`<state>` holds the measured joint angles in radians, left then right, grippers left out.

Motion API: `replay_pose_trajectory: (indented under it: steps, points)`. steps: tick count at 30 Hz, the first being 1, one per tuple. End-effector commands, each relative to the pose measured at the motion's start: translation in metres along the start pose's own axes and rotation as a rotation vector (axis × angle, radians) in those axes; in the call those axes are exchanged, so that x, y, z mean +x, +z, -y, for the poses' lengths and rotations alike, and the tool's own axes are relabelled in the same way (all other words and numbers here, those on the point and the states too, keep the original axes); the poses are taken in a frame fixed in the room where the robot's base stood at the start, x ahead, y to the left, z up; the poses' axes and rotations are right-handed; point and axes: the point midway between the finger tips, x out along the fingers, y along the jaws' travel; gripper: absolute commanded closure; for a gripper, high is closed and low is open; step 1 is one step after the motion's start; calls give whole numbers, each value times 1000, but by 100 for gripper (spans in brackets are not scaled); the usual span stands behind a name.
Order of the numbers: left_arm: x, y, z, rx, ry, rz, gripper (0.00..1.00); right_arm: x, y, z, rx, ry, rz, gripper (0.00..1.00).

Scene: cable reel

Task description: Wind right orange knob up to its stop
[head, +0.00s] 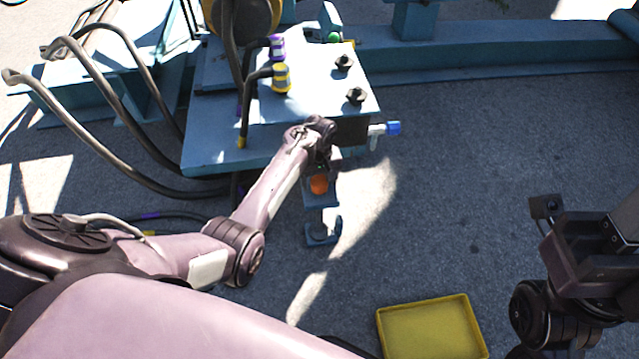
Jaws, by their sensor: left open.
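An orange knob (319,184) shows just below the front edge of the blue bench, above a small blue bracket (322,232). No second orange knob shows. My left gripper (321,163) is at the end of the arm from the left, open, directly above the orange knob in the picture. The wrist and dark gripper body hide its fingers, so I cannot tell whether they touch the knob. My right gripper (546,208) is at the right side, dark, over bare floor and far from the knob; its jaw opening is unclear.
The blue bench (220,140) carries purple and yellow cable connectors (281,79) and black knobs (355,96). A blue-tipped valve handle (392,128) sticks out to the right. Thick cables loop at left. A yellow tray (430,328) lies on the floor. Floor at centre right is clear.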

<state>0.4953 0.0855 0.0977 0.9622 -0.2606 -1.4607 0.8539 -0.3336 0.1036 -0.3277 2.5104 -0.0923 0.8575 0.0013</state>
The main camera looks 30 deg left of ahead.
Motion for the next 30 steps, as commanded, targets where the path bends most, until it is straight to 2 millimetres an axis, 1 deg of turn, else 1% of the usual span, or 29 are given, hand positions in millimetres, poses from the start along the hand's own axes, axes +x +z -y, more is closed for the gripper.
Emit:
replay_pose_trajectory:
  steps: [1, 3, 11, 18, 21, 30]
  points:
    - [4, -1, 0, 0, 0, -1, 33, -2, 0, 0, 0, -1, -2, 64]
    - [6, 0, 0, 0, 0, -1, 33, -2, 1, 0, -1, -2, -2, 64]
    - [6, 0, 0, 0, 0, -1, 33, -1, 1, 0, -1, -2, -1, 64]
    - [6, 0, 0, 1, 0, -1, 64, -2, 1, 0, -1, -2, 0, 64]
    - [6, 0, 0, 1, 0, -1, 75, -2, 1, 0, -1, -2, 0, 64]
    - [4, 0, 0, -27, 0, 0, 75, 3, 0, 0, -1, -1, 1, 64]
